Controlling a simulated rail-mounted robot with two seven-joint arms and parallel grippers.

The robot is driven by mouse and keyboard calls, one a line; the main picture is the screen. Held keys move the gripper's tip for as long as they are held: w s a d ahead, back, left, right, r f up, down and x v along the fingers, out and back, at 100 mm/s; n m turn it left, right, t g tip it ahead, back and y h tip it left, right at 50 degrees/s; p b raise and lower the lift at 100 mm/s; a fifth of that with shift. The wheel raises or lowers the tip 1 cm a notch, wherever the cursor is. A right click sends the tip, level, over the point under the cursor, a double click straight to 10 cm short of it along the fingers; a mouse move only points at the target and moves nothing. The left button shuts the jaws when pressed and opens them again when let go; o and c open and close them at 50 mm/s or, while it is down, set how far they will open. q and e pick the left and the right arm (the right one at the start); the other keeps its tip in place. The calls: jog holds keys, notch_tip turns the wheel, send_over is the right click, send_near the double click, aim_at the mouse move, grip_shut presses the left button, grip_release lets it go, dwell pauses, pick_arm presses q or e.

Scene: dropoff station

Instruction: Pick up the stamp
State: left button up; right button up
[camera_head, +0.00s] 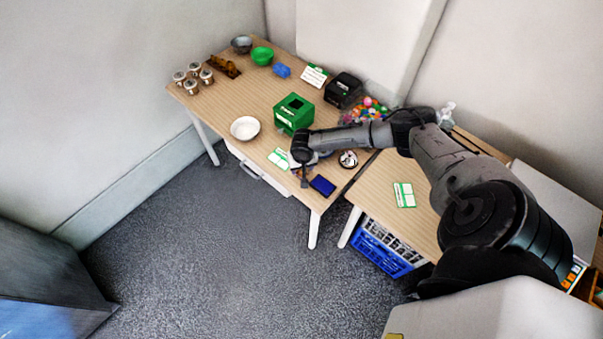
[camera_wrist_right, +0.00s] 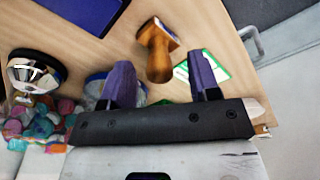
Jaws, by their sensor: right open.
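The stamp (camera_wrist_right: 158,48), with a brown wooden handle, stands on the table in the right wrist view. It is just ahead of my right gripper (camera_wrist_right: 162,66), about between the lines of its two purple fingers. The fingers are apart and I see nothing held between them. My left gripper does not show.
A dark blue pad (camera_head: 322,185) lies beside the gripper, and a green-white card (camera_head: 279,158) is on its other side. A silver bell (camera_head: 348,159), green box (camera_head: 293,113) and white bowl (camera_head: 245,128) stand nearby. Colourful pieces (camera_wrist_right: 40,122) lie near the bell.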

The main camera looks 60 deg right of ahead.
jog(key=shift+f, duration=0.55)
jog(key=c, duration=1)
jog(key=shift+d+r, duration=0.1)
jog(key=shift+r, duration=0.6)
notch_tip(320, 180, up, 3)
jog(key=shift+p, duration=0.5)
jog(key=s+r+p, duration=0.2)
jog(key=s+r, duration=0.4)
jog(key=s, duration=0.5)
jog(key=shift+s+d+r, duration=0.25)
jog(key=shift+s+r, duration=0.05)
